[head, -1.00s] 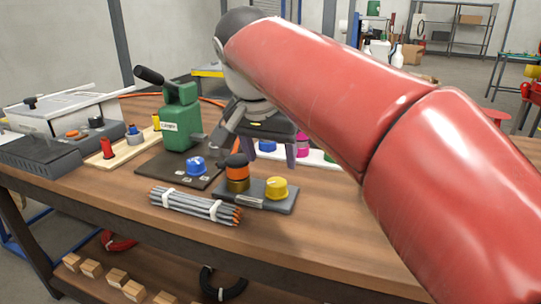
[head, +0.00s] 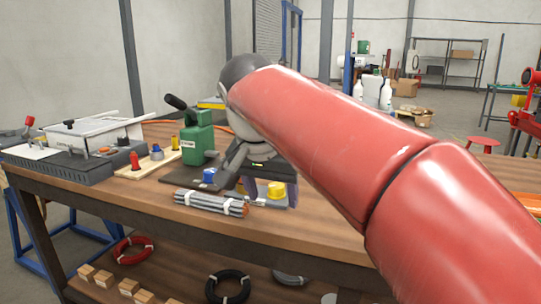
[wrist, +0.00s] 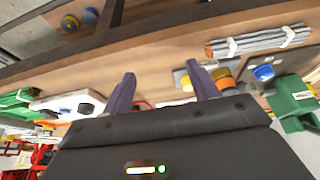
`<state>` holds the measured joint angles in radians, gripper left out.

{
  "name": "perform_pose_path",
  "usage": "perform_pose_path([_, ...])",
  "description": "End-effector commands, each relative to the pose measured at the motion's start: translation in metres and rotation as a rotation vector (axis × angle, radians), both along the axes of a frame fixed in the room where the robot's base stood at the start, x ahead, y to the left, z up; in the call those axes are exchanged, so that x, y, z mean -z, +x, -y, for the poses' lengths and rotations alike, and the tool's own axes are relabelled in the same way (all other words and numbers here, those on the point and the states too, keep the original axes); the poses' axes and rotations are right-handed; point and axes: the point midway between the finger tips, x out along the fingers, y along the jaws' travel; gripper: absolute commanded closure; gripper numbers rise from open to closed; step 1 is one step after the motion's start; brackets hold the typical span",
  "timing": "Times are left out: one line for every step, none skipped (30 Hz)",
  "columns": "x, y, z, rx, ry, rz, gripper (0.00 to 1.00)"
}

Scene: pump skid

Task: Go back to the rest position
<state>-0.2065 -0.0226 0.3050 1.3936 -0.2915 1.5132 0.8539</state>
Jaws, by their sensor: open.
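My gripper (head: 268,188) hangs above the wooden workbench (head: 130,205), at the end of my red arm. Its two purple fingers are apart with nothing between them, as the wrist view (wrist: 161,72) shows. In the head view it covers part of a grey plate with a yellow knob (head: 276,190). The orange knob (wrist: 224,78) of that plate shows in the wrist view beside the right finger. A tied bundle of grey rods (head: 209,203) lies at the bench's front edge, apart from the gripper.
A grey machine (head: 70,155) fills the bench's left end. Coils and wooden blocks lie on the lower shelf (head: 190,270).

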Motion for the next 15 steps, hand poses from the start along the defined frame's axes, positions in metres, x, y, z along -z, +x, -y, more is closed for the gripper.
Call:
perform_pose_path([0.002,-0.003,0.004,-0.007,-0.004,0.000,0.41])
perform_pose_path([0.003,-0.005,0.007,-0.013,-0.006,0.002,0.41])
perform_pose_path([0.005,-0.007,0.009,-0.019,-0.009,0.001,0.41])
perform_pose_path([0.007,-0.008,0.012,-0.025,-0.011,0.001,0.41])
perform_pose_path([0.008,-0.010,0.013,-0.031,-0.013,0.001,0.41])
perform_pose_path([0.010,-0.012,0.017,-0.038,-0.014,0.002,0.41])
perform_pose_path([0.012,-0.014,0.019,-0.045,-0.017,0.001,0.41])
perform_pose_path([0.013,-0.016,0.022,-0.051,-0.018,0.002,0.41])
perform_pose_path([0.016,-0.019,0.026,-0.060,-0.022,0.003,0.41])
perform_pose_path([0.018,-0.022,0.029,-0.067,-0.024,0.003,0.41])
perform_pose_path([0.021,-0.024,0.032,-0.075,-0.026,0.003,0.41])
perform_pose_path([0.025,-0.028,0.037,-0.086,-0.028,0.003,0.41])
perform_pose_path([0.028,-0.032,0.041,-0.095,-0.030,0.003,0.41])
perform_pose_path([0.031,-0.035,0.045,-0.103,-0.032,0.005,0.41])
perform_pose_path([0.036,-0.040,0.051,-0.116,-0.036,0.006,0.41])
